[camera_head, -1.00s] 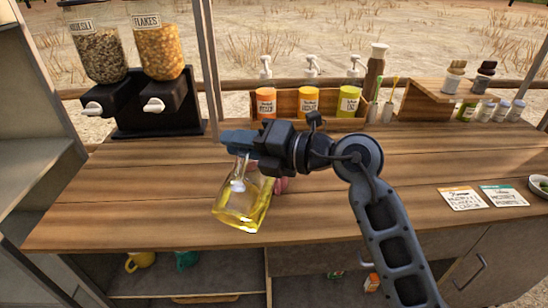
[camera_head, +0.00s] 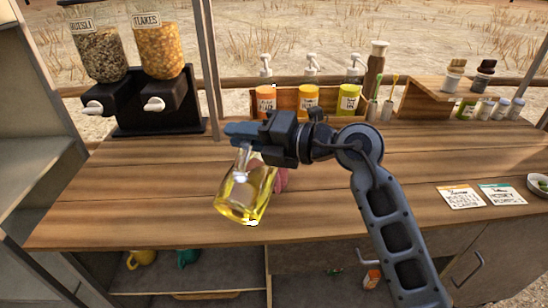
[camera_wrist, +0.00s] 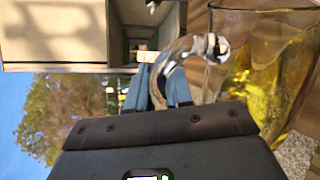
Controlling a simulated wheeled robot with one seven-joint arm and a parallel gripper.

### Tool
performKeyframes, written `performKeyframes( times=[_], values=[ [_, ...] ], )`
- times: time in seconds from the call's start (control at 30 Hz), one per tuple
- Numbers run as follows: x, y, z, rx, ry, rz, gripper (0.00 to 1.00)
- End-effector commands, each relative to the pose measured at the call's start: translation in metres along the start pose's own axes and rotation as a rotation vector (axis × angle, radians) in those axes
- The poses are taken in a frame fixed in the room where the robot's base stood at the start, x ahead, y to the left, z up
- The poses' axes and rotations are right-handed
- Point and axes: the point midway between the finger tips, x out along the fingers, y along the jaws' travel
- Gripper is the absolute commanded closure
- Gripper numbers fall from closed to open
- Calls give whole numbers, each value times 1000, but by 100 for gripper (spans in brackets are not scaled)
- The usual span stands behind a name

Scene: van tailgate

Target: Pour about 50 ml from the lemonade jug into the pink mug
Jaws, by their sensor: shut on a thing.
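The lemonade jug (camera_head: 246,192) is clear glass with yellow liquid and hangs tilted over the wooden counter. My gripper (camera_head: 240,133) is shut on its handle at the top. In the wrist view the fingers (camera_wrist: 165,85) close at the glass handle, and the jug (camera_wrist: 265,70) with its yellow liquid fills the right side. The pink mug (camera_head: 281,180) shows only in part, just right of and behind the jug. Most of the mug is hidden, and I cannot tell whether any liquid is in it.
Two cereal dispensers (camera_head: 158,103) stand at the back left. A wooden rack of pump bottles (camera_head: 308,101) stands behind my arm. Two cards (camera_head: 462,198) and a bowl (camera_head: 540,187) lie at the right. Yellow (camera_head: 142,259) and teal (camera_head: 188,257) mugs sit on the shelf below. The left counter is clear.

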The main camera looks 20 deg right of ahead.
Motion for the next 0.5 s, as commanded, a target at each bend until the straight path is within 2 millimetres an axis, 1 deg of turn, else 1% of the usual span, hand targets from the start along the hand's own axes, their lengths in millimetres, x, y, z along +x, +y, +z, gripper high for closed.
performKeyframes(
  times=[0.03,0.5],
  values=[
    [-1,5,3,2,-2,5,100],
    [0,3,7,16,1,4,100]
  ],
)
